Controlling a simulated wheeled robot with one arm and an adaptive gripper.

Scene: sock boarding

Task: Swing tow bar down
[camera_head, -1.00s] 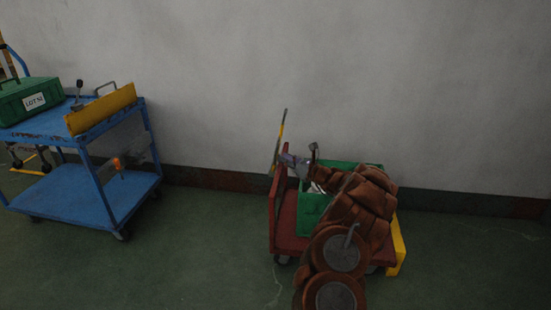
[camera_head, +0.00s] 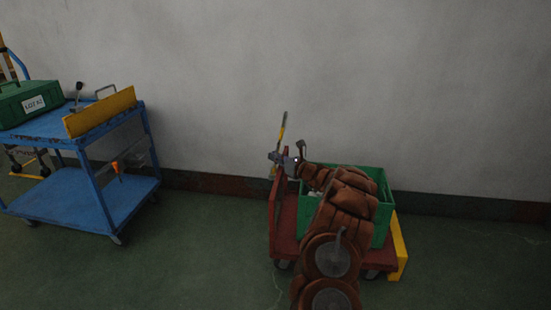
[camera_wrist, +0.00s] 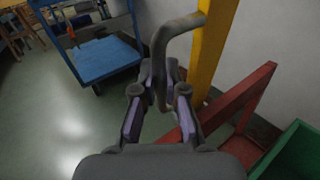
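The tow bar (camera_head: 283,128) is a yellow bar standing nearly upright at the left end of the red cart (camera_head: 273,225). It also shows in the wrist view (camera_wrist: 211,50), with a bent grey handle (camera_wrist: 160,55) at its side. My gripper (camera_wrist: 161,78) has its purple-padded fingers close on both sides of this handle, and appears shut on it. In the head view my gripper (camera_head: 277,159) is at the bar, above the cart's red end frame. The exact finger contact is too small to tell there.
A green crate (camera_head: 376,180) sits on the red cart, partly behind my arm. A yellow panel (camera_head: 399,246) is at the cart's right end. A blue trolley (camera_head: 75,200) with a green case (camera_head: 30,101) stands at the left. The floor between trolley and cart is clear.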

